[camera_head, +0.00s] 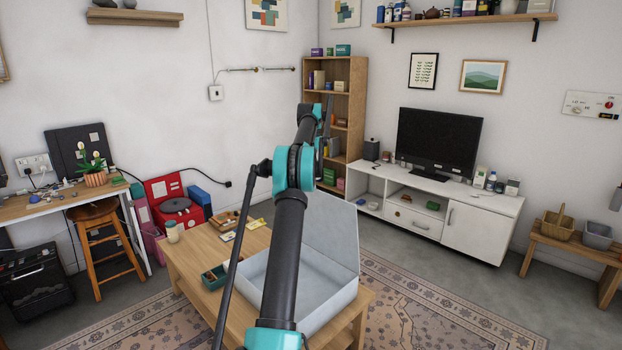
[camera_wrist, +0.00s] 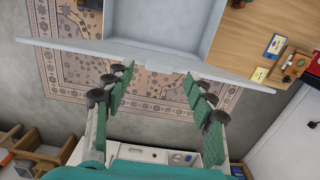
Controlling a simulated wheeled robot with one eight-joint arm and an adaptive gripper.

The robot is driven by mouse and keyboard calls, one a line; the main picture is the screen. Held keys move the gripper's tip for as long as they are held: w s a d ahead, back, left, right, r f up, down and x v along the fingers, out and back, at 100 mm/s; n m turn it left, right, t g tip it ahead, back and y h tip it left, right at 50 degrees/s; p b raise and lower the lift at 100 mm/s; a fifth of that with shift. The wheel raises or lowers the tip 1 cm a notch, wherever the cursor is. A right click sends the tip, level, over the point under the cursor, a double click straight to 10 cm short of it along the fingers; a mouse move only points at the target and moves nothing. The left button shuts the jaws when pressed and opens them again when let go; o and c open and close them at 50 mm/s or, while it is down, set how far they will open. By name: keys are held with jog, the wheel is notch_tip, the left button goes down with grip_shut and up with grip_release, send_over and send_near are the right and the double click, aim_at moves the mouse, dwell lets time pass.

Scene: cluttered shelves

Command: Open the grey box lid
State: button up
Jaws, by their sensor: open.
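The grey box (camera_head: 258,272) stands on the wooden coffee table, with its empty inside showing. Its grey lid (camera_head: 338,235) is raised, standing up steeply from the box's far right side. In the wrist view the box (camera_wrist: 165,22) is at the top, and the lid (camera_wrist: 150,56) shows nearly edge-on as a long pale strip across the picture. My gripper (camera_wrist: 155,76) is open, its green-padded fingers spread apart just below that strip. Nothing is held between them. I cannot tell whether the fingertips touch the lid. In the head view my arm hides part of the box and lid.
The coffee table (camera_head: 185,250) also holds a teal tray (camera_head: 214,277), a jar (camera_head: 172,232) and small items on its left. A white TV stand (camera_head: 460,215) is behind at right, and a bookshelf (camera_head: 347,130) stands in the corner. Patterned rug (camera_head: 420,305) lies clear at right.

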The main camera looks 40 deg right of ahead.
jog(key=shift+d+r, duration=0.1)
jog(key=shift+r, duration=2.2)
